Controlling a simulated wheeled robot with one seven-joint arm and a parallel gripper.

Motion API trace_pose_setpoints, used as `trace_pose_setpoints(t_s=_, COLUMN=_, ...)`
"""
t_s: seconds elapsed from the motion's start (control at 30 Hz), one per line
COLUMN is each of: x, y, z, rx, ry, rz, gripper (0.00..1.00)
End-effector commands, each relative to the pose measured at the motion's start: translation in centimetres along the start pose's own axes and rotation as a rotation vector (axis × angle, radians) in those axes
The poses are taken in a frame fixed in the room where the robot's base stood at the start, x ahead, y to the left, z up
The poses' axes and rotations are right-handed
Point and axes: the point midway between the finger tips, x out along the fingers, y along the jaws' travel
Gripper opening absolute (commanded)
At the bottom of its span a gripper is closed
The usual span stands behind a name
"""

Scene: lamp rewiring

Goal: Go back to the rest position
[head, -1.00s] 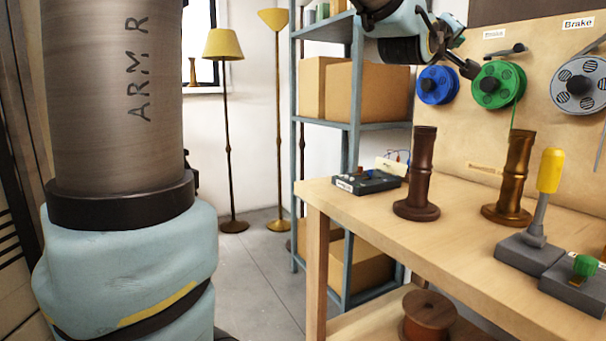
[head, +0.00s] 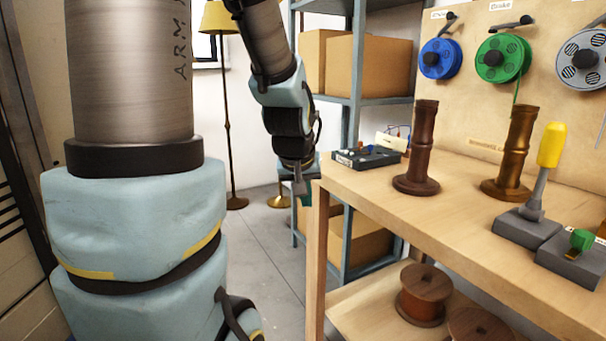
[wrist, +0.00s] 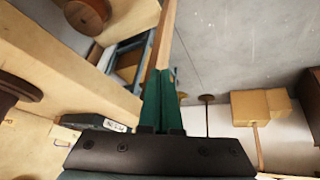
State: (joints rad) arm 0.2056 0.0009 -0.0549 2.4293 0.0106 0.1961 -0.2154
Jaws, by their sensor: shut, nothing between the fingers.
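My gripper (head: 300,186) hangs pointing down in the head view, just left of the workbench's near left corner and clear of the bench top. In the wrist view its green fingers (wrist: 161,105) are together, with nothing between them. My arm comes down to it from the top of the head view, beside my large upright arm column on the left.
The wooden workbench (head: 440,215) is close on the right, bearing a dark turned post (head: 420,150), a bronze one (head: 512,155), a meter-like box (head: 366,158) and a yellow-handled lever (head: 549,145). A shelf (head: 380,102) with cartons and a floor lamp (head: 227,130) stand behind.

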Motion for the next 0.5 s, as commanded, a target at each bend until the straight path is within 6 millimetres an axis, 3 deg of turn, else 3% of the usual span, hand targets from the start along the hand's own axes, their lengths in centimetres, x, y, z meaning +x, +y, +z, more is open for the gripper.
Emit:
trace_pose_setpoints(t_s=0.1, x=0.5, y=-3.5, z=4.9, rx=0.017, ry=-0.148, rz=-0.052, gripper=0.00)
trace_pose_setpoints(t_s=0.3, x=0.0, y=-7.2, z=12.1, rx=0.043, ry=-0.369, rz=-0.086, gripper=0.00)
trace_pose_setpoints(t_s=0.5, x=-4.0, y=-6.6, z=9.9, rx=0.050, ry=-0.372, rz=-0.085, gripper=0.00)
